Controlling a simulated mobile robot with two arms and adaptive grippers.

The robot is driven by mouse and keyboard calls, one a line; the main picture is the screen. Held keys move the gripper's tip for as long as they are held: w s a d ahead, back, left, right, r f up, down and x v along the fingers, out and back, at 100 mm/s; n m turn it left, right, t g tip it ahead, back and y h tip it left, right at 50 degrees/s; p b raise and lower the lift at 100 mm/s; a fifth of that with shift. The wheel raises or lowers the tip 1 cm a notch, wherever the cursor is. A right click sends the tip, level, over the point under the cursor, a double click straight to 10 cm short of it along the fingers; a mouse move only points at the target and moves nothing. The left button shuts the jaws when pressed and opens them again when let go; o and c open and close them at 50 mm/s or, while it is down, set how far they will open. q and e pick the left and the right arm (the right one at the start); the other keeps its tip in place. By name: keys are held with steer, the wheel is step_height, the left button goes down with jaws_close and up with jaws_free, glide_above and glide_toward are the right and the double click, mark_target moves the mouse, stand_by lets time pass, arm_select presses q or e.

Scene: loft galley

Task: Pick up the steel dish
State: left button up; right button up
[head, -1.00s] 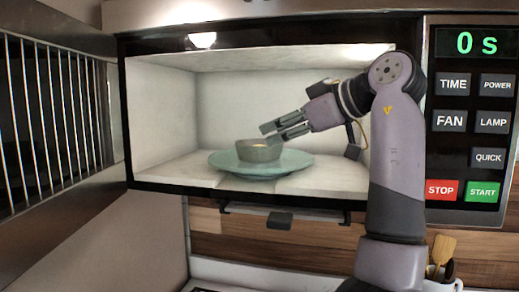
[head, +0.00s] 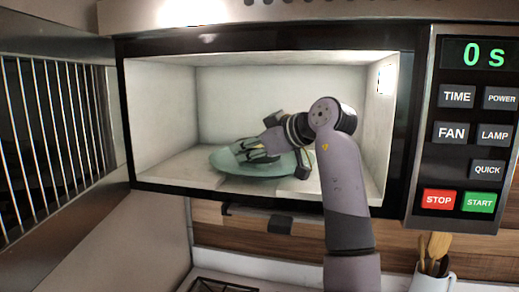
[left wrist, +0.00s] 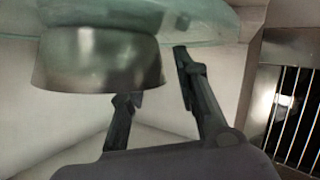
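The steel dish (left wrist: 98,62) is a small round grey bowl in the left wrist view, where it appears upside down against the pale green glass plate (left wrist: 200,22). In the head view the plate (head: 228,168) lies on the microwave floor, and my gripper mostly hides the dish. My left gripper (head: 247,152) is inside the microwave at the dish. In the left wrist view its fingers (left wrist: 155,73) are apart. One fingertip is at the dish's rim, partly hidden by it; the other is beside the dish's outer wall. I cannot tell whether either touches. My right gripper is not in view.
The microwave (head: 300,85) is open, with walls close around my arm and a control panel (head: 470,130) at right. A white mug with wooden utensils (head: 433,270) is at lower right.

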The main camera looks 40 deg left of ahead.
arm_select(q)
steer(key=shift+d, duration=0.25)
steer(key=shift+c, duration=1.2)
steer(key=shift+a, duration=0.1)
jaws_close()
steer(key=shift+r, duration=0.1)
